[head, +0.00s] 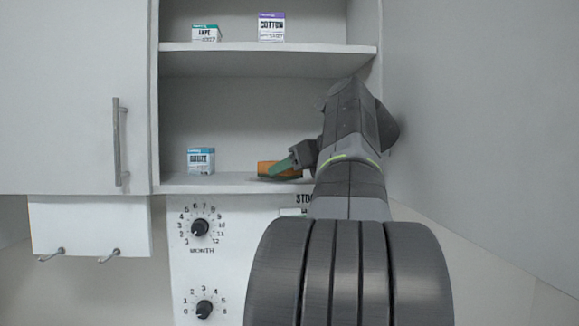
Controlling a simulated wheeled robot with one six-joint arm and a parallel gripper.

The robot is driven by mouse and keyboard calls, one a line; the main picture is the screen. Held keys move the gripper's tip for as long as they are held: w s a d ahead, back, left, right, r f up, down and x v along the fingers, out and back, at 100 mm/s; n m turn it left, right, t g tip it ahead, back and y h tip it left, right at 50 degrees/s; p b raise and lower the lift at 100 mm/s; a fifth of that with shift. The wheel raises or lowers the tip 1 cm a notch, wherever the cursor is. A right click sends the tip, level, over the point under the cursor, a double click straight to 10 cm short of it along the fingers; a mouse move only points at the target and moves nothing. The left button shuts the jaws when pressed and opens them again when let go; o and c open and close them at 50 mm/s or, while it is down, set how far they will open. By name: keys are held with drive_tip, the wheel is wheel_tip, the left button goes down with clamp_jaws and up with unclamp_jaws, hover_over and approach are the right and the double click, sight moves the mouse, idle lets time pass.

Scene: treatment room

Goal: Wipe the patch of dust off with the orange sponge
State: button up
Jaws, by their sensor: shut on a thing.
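The orange sponge (267,167) is in my gripper (284,165) at the lower cabinet shelf (230,184), right of its middle. My gripper is shut on it, and a green finger covers part of the sponge. The sponge is at the shelf surface; whether it presses on it I cannot tell. A thin grey smear, likely the patch of dust (262,179), shows at the sponge's lower edge. The rest of the patch is hidden behind the sponge and gripper.
A blue-and-white gauze box (201,161) stands on the lower shelf, left of the sponge. A tape box (206,33) and a cotton box (271,27) stand on the upper shelf (260,60). A cabinet door (70,100) is at left. Dials (200,228) are below.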

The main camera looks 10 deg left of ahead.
drive_tip(key=shift+f, duration=0.6)
drive_tip(key=shift+w, duration=0.1)
